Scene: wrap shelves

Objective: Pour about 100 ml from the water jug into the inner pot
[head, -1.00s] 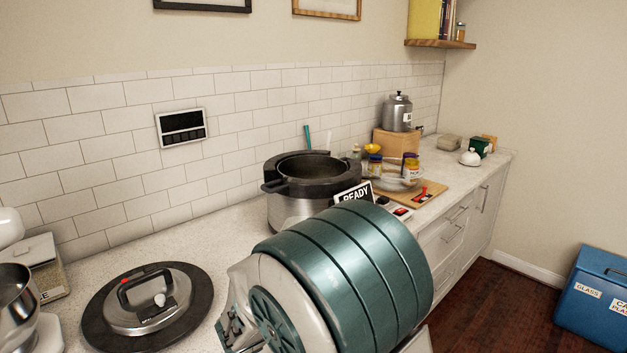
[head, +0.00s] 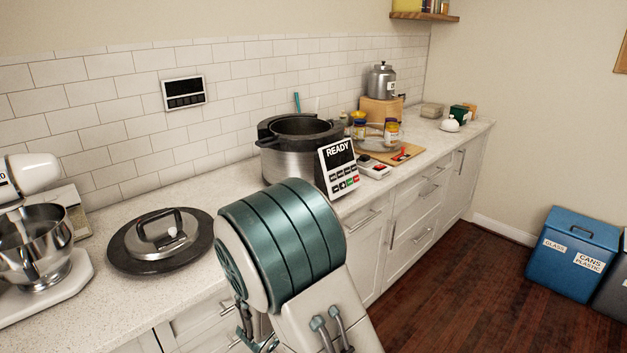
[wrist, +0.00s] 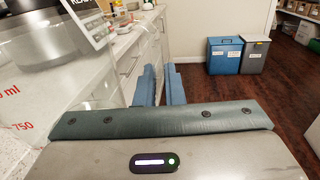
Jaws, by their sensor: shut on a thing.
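The water jug (wrist: 42,85) is clear, with red marks such as 750 on its wall. It fills the left of the wrist view, close to the camera. My gripper (wrist: 160,82), with blue fingers, is shut on the jug's clear handle part at its right side. The water level and the jug's tilt cannot be told. In the head view my arm hides the jug and gripper. The inner pot (head: 303,126) shows as a dark round opening in the cooker (head: 288,163) on the counter, with its lid off. Its inside floor is hidden.
The cooker's READY panel (head: 337,166) stands at its front right. A round lid (head: 163,240) lies on the counter to the left, beside a stand mixer (head: 45,245). Jars and a board (head: 405,153) are to the right. Blue bin (head: 574,246) stands on open floor.

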